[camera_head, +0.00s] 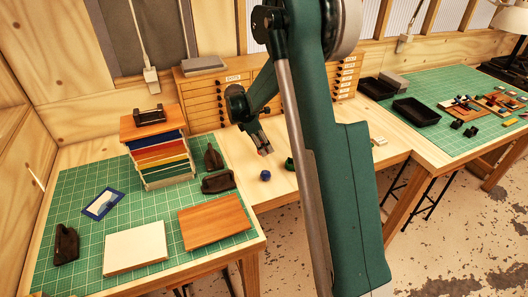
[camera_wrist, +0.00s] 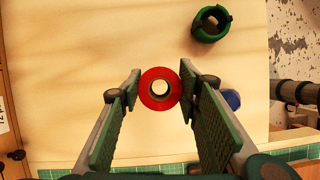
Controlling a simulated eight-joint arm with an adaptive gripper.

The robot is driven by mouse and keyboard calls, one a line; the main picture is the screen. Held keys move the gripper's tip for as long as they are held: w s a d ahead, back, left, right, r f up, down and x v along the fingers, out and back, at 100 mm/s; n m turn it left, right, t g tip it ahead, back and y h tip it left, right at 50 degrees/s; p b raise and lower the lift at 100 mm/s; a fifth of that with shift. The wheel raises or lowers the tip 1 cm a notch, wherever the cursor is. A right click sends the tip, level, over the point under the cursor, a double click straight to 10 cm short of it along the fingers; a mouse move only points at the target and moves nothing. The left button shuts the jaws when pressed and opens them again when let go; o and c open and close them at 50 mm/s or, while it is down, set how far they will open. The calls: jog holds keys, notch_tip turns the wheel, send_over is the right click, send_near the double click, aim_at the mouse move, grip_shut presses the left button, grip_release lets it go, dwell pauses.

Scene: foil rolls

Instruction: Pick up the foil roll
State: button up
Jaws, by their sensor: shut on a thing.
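A red foil roll (camera_wrist: 148,96), seen end-on with a hole in its middle, sits between the fingertips of my gripper (camera_wrist: 161,84) in the wrist view. My gripper is shut on this roll. In the head view my gripper (camera_head: 264,148) hangs over the pale wooden bench, with only a small bit of red showing at its tips. I cannot tell how far the roll is from the bench top. A green foil roll (camera_wrist: 210,36) lies apart from the gripper, and also shows in the head view (camera_head: 289,163).
A blue faceted object (camera_head: 265,175) is near the gripper and shows in the wrist view (camera_wrist: 232,99). A drawer cabinet (camera_head: 204,99) stands behind. The left table's green cutting mat (camera_head: 80,190) holds a rack (camera_head: 158,152), boards and dark tools. Black trays (camera_head: 416,111) are at right.

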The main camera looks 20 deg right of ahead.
jog(key=shift+r, duration=2.65)
